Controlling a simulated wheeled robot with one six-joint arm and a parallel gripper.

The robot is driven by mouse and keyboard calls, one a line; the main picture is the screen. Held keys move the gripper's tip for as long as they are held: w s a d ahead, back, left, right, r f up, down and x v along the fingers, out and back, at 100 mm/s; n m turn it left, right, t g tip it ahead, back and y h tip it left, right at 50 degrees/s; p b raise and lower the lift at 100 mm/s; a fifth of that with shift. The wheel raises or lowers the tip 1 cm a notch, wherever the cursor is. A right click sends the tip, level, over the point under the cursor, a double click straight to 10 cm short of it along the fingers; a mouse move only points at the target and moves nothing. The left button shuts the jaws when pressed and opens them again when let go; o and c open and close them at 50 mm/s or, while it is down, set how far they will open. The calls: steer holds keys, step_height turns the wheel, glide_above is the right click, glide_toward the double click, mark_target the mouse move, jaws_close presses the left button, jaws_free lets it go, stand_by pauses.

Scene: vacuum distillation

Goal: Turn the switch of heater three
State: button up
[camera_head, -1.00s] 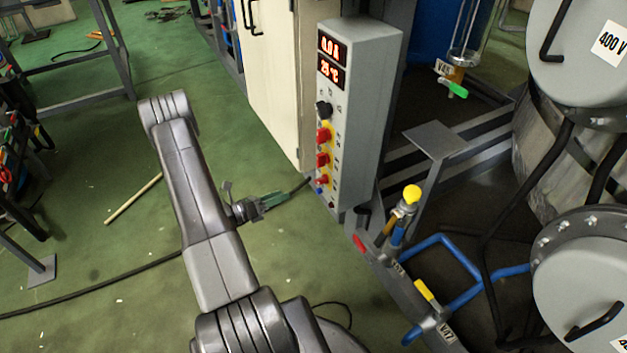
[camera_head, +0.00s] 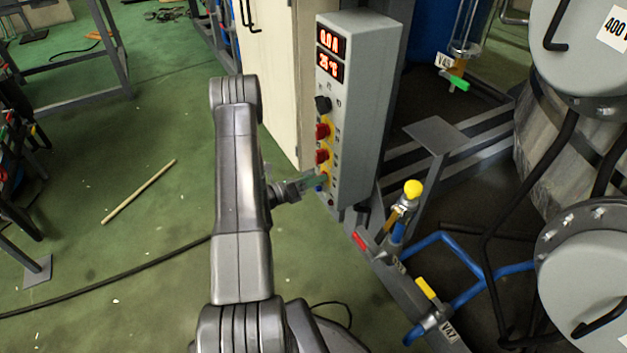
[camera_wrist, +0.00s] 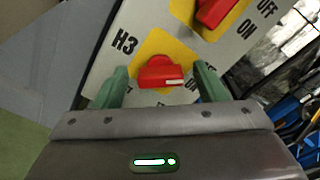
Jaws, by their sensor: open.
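The heater three switch (camera_wrist: 161,73) is a red knob on a yellow plate, next to the label H3 in the wrist view. My gripper (camera_wrist: 160,85) is open, with one green finger on each side of this knob. Whether the fingers touch it I cannot tell. In the head view my gripper (camera_head: 318,181) is at the lower front of the grey control box (camera_head: 362,110), and it hides the lowest red knob there. Another red knob (camera_wrist: 215,10) on a yellow plate shows above in the wrist view, with ON and OFF labels.
The box has lit red displays (camera_head: 331,54), a black knob (camera_head: 323,104) and two visible red knobs above my gripper. A yellow-topped valve (camera_head: 412,188) and blue pipes (camera_head: 450,250) stand to its right. A cream cabinet (camera_head: 275,80) stands behind.

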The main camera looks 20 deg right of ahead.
steer(key=c, duration=1)
steer(key=shift+s+m+b, duration=0.15)
steer(key=shift+m+b, duration=2.8)
steer(key=shift+m, duration=0.95)
steer(key=o, duration=1)
